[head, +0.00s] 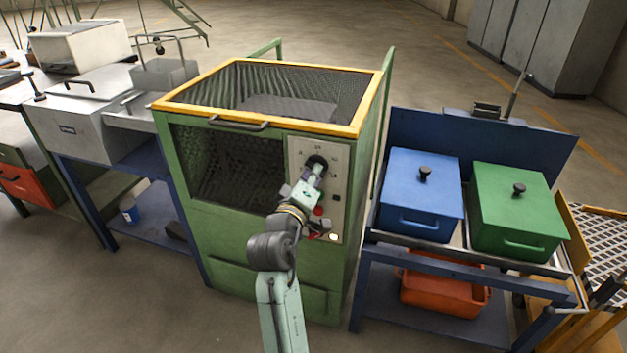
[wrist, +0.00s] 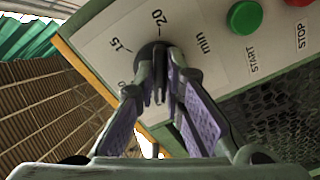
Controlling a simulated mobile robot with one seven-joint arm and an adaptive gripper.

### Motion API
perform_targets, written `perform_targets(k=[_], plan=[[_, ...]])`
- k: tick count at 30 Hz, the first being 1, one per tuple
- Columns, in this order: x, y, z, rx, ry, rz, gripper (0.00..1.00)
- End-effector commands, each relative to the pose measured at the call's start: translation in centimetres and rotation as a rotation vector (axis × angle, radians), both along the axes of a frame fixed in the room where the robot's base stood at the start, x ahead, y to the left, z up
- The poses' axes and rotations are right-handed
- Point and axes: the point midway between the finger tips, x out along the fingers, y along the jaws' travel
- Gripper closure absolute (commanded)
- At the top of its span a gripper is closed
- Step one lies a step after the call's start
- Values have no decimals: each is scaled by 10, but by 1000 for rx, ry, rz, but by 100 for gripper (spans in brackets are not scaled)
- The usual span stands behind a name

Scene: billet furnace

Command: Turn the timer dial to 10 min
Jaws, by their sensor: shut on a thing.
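The timer dial (head: 316,160) is a dark round knob high on the pale control panel (head: 340,170) of the green furnace cabinet. In the wrist view the dial (wrist: 153,52) sits between my fingertips, with the printed marks 15, 20 and "min" around it. A further number at the lower left is partly covered by my finger. My gripper (head: 313,172) is shut on the dial, and its purple-padded fingers (wrist: 160,90) show in the wrist view. I cannot tell where the dial's pointer stands.
A green START button (wrist: 244,17) and a red STOP button (wrist: 298,2) are on the same panel. The cabinet has an orange-rimmed mesh top (head: 215,120). Blue (head: 415,190) and green (head: 515,215) lidded boxes stand on the right bench. A grey box stands left.

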Motion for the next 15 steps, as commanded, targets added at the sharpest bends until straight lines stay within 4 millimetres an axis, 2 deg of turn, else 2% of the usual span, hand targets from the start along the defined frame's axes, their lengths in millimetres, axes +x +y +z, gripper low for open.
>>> perform_targets(k=[15], plan=[[0, 2, -4, 468, -152, 1, 100]])
